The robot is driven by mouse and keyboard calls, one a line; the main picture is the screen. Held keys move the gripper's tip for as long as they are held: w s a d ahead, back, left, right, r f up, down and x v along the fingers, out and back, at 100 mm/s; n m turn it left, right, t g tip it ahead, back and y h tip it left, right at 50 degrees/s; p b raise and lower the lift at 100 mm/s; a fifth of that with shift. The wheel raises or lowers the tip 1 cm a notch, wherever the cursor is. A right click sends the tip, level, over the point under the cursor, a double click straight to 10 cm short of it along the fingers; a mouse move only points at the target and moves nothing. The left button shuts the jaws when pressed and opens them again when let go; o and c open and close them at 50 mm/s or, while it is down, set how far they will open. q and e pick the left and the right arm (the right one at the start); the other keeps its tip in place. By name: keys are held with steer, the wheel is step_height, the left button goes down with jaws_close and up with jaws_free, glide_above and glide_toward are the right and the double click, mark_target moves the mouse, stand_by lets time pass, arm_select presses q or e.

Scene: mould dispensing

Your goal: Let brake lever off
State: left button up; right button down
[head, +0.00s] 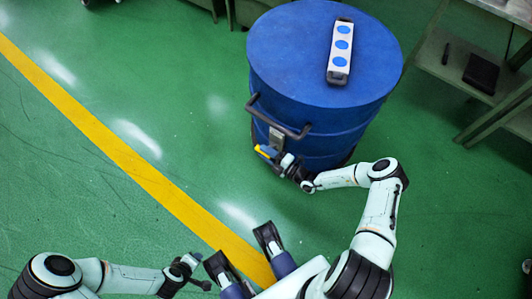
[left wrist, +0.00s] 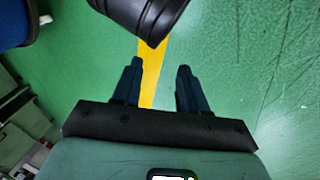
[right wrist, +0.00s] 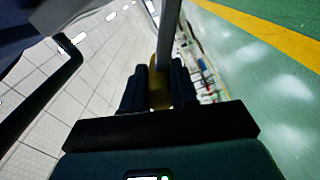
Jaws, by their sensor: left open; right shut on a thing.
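The brake lever (head: 265,151) is a small yellow piece low on the near side of the blue drum cart (head: 290,55), under its dark handle (head: 278,120). My right gripper (head: 278,156) is at the lever. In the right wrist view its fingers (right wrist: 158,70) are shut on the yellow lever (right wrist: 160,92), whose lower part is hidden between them. A grey bar (right wrist: 168,30) rises just beyond the fingers. My left gripper (left wrist: 157,64) is open and empty over the floor, away from the drum.
A white bar with several blue discs (head: 341,50) lies on the drum's lid. A grey shelf (head: 435,55) with dark items stands at the right. Green floor with a yellow line (head: 110,145) is clear to the left.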

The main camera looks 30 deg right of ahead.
steer(key=shift+w+d+r, duration=0.1)
steer(key=shift+d, duration=0.1)
steer(key=c, duration=0.9)
jaws_free()
arm_select(q)
steer(key=s, duration=0.1)
steer(key=s+d+r+p, duration=0.1)
steer(key=s+r+g, duration=0.1)
steer(key=shift+d+h+p, duration=0.25)
steer(key=shift+h+p, duration=0.05)
steer(key=shift+p, duration=0.1)
arm_select(e)
steer(key=v, duration=1.3)
steer(key=shift+s, duration=0.25)
